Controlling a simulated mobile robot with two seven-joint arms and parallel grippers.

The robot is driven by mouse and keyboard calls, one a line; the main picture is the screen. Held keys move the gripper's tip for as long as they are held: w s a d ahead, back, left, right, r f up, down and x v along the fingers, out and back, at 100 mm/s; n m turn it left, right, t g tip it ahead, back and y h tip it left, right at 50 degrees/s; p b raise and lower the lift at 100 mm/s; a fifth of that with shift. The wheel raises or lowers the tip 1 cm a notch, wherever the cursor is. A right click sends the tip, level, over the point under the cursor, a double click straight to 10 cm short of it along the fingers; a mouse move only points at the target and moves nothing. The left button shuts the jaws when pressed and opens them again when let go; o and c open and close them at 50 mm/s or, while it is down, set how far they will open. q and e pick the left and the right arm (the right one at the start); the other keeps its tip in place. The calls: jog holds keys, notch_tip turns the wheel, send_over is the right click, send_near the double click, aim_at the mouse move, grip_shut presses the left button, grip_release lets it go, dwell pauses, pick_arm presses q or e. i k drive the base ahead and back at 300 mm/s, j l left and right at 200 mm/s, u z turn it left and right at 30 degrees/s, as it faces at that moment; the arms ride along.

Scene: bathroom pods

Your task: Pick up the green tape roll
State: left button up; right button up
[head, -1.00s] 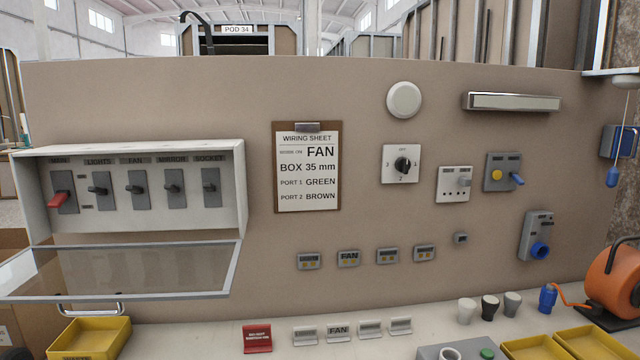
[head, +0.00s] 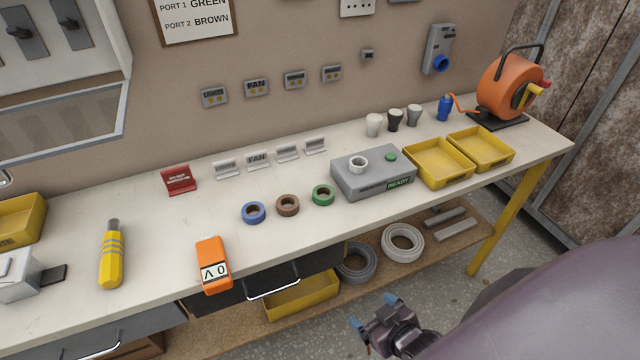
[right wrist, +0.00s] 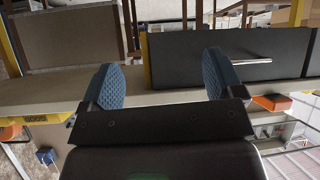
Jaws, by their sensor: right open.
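The green tape roll (head: 323,195) lies flat on the white workbench (head: 330,228), just left of a grey box. A brown tape roll (head: 288,205) and a blue tape roll (head: 253,212) lie in a row to its left. My right gripper (head: 372,310) is open and empty, in front of the bench and below its top, apart from the rolls. In the right wrist view its two blue pads (right wrist: 162,84) are wide apart with nothing between them. My left gripper is not in view.
The grey box (head: 372,180) with a green button stands right of the rolls, beside yellow trays (head: 438,163). An orange meter (head: 213,265) and yellow-handled tool (head: 111,258) lie left. A drawer handle (head: 273,284) juts from the bench front.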

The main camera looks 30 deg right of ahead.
aim_at(323, 201)
jog(key=z, duration=0.7)
